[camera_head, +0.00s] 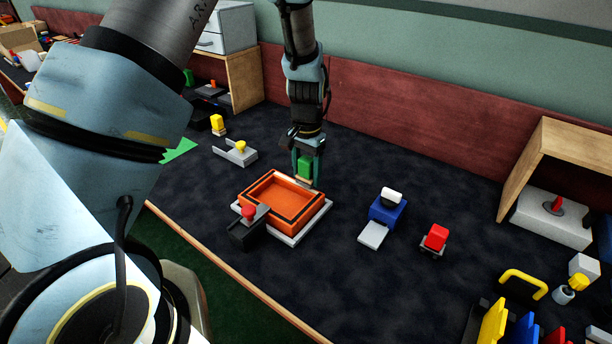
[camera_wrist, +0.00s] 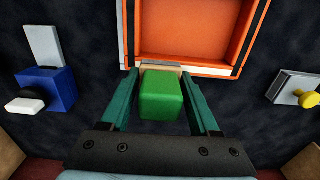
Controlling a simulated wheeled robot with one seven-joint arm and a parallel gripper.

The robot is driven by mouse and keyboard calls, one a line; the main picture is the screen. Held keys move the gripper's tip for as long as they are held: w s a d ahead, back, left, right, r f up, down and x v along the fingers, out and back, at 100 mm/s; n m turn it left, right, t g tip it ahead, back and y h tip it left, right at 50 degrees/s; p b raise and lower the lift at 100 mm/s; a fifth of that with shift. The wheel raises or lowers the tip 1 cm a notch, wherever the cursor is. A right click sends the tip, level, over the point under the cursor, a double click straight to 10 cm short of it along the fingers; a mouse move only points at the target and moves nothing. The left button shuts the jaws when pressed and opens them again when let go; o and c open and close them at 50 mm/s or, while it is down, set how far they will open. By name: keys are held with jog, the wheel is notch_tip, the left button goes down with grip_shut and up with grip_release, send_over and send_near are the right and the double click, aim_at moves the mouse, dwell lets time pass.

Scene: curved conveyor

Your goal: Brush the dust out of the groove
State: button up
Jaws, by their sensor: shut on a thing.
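My gripper (camera_head: 306,177) points down at the back right edge of the orange tray and is shut on a green block with a tan lower part, which looks like the brush (camera_head: 304,166). The brush also shows between the teal fingers in the wrist view (camera_wrist: 161,95); its tan end is against or just beside the tray's edge, and I cannot tell if it touches. The orange tray (camera_head: 290,217) has dark lines along its rim and sits on a pale plate (camera_head: 318,217). It fills the top of the wrist view (camera_wrist: 185,59). I cannot make out dust.
A black block with a red knob (camera_head: 249,211) stands at the tray's front left. A blue block with a white top (camera_head: 386,211) and a red block (camera_head: 437,236) are to the right. A grey piece with a yellow knob (camera_head: 238,150) lies behind left. Wooden shelves stand at both back sides.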

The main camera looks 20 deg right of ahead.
aim_at(307, 159)
jog(key=shift+r, duration=0.85)
jog(key=shift+r+p, duration=2.05)
jog(key=shift+r, duration=0.4)
